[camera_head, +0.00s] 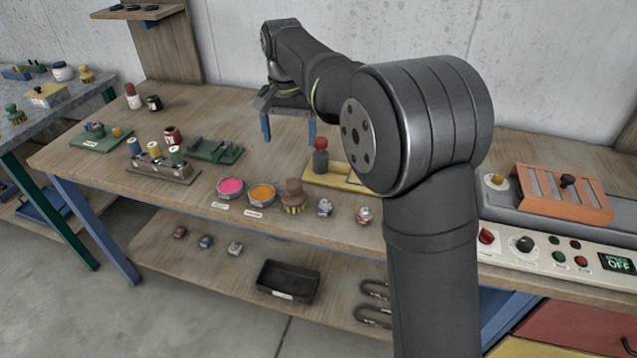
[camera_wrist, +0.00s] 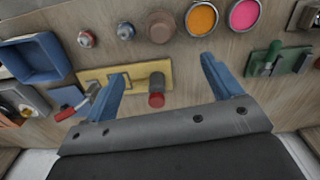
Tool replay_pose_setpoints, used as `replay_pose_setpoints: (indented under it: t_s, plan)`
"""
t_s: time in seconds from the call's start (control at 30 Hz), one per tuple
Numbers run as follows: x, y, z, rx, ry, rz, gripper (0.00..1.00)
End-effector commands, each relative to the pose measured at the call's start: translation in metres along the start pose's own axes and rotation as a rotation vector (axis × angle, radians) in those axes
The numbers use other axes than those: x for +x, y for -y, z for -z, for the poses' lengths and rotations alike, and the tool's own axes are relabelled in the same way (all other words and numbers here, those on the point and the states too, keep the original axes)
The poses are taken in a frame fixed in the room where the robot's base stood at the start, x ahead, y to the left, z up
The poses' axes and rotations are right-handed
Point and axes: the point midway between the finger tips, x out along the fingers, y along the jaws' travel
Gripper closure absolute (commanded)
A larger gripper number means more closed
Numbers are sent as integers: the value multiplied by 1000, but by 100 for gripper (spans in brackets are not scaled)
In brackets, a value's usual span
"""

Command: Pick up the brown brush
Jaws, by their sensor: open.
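The brown brush (camera_head: 293,196) stands on the wooden bench near its front edge, just right of the orange pot, with a round brown top and tan bristles below. In the wrist view the brown brush (camera_wrist: 161,26) shows from above as a round brown top, beyond the yellow tray. My gripper (camera_head: 288,138) is over the back of the bench, behind and above the brush. Its two blue fingers are spread wide with nothing between them; in the wrist view my gripper (camera_wrist: 163,75) reaches over the yellow board, apart from the brush.
An orange pot (camera_head: 262,195) and a pink pot (camera_head: 230,188) sit left of the brush. Two small knobs, one silver-blue (camera_head: 325,207), stand to its right.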

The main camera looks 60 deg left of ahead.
Motion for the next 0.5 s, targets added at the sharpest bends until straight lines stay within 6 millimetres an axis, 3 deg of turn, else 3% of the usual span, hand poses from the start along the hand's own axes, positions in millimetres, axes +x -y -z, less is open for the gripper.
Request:
replay_pose_setpoints:
  t_s: [0.3, 0.5]
  plan:
    - [3, -10, -2, -486, -1, 0, 16]
    - [6, -13, -2, -629, 0, 0, 16]
